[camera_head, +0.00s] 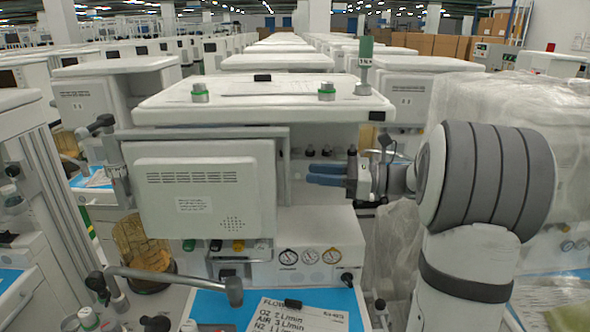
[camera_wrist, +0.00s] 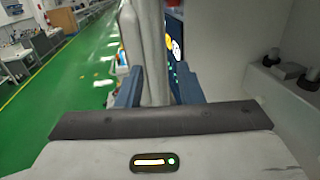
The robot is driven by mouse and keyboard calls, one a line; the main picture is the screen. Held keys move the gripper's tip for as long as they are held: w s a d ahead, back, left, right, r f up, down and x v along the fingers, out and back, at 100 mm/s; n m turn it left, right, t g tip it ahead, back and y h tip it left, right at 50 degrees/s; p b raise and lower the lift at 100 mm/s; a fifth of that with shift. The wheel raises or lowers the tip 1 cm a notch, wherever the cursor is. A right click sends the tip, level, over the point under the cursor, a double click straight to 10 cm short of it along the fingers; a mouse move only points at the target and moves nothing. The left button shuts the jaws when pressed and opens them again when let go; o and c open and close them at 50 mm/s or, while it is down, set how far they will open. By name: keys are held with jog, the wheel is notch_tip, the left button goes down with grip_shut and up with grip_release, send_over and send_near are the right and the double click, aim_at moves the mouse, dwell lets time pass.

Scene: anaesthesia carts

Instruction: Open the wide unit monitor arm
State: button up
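The monitor (camera_head: 200,200) is a white panel with vent slots and a label on its back. It stands in front of the cart's left and middle part, and its screen side is hidden in the head view. My gripper (camera_head: 310,174) is just right of the monitor's right edge, with its blue fingers pointing left. In the wrist view my gripper (camera_wrist: 158,78) is open, one finger on each side of the white monitor edge (camera_wrist: 154,40). Part of the lit screen (camera_wrist: 175,35) shows beyond the right finger. Contact with the edge cannot be told.
The wide unit's top shelf (camera_head: 265,97) overhangs just above my gripper. Gauges (camera_head: 310,257) and a blue work surface (camera_head: 210,306) lie below. A plastic-wrapped unit (camera_head: 545,115) stands at right. Another cart (camera_head: 45,210) stands close at left. Green floor (camera_wrist: 85,80) is open beyond the monitor.

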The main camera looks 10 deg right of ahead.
jog(key=p+x, duration=0.1)
jog(key=x, duration=0.5)
jog(key=shift+c, duration=0.3)
grip_shut()
